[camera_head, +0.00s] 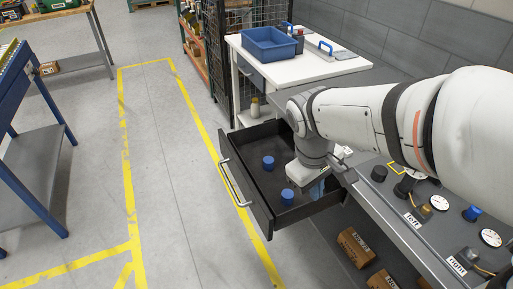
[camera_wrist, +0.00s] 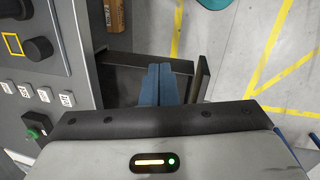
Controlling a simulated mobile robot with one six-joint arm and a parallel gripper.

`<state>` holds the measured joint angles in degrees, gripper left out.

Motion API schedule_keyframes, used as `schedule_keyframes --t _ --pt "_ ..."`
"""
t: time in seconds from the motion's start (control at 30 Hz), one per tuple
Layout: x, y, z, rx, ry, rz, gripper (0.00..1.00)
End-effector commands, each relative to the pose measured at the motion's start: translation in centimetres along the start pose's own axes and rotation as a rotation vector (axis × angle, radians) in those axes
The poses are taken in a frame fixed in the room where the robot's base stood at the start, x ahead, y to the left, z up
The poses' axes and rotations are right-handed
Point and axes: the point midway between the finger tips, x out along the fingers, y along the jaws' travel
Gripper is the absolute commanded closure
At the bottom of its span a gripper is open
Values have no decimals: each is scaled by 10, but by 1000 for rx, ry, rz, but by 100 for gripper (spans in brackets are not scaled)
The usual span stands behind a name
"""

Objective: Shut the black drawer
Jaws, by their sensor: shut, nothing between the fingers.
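The black drawer (camera_head: 262,214) is pulled well out of the grey bench, with its metal handle (camera_head: 234,184) on the front panel facing left. Two blue round pieces (camera_head: 268,162) (camera_head: 287,195) are in it. My gripper is over the right part of the open drawer in the head view, where its fingertips are hard to make out. In the wrist view my gripper (camera_wrist: 161,70) has its blue fingers together and empty, with the drawer's dark wall (camera_wrist: 150,61) and front panel (camera_wrist: 202,78) around them. I cannot tell whether the fingers touch the drawer.
The grey bench panel (camera_head: 416,203) with knobs, gauges and labels lies to the right under my arm. Cardboard boxes (camera_head: 355,247) sit below it. A white table (camera_head: 310,68) with a blue bin (camera_head: 269,44) stands behind. The floor left of the drawer is clear.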

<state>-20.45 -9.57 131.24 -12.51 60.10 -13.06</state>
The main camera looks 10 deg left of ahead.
Motion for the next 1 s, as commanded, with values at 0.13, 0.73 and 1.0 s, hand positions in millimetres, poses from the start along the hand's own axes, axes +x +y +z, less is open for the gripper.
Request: schedule_keyframes --t 0.13,0.73,1.0 --pt "26 -42 -62 -419 -130 97 100" --pt "78 -213 -181 -1351 -460 469 100" --pt "111 -192 -179 -1353 -464 469 100"
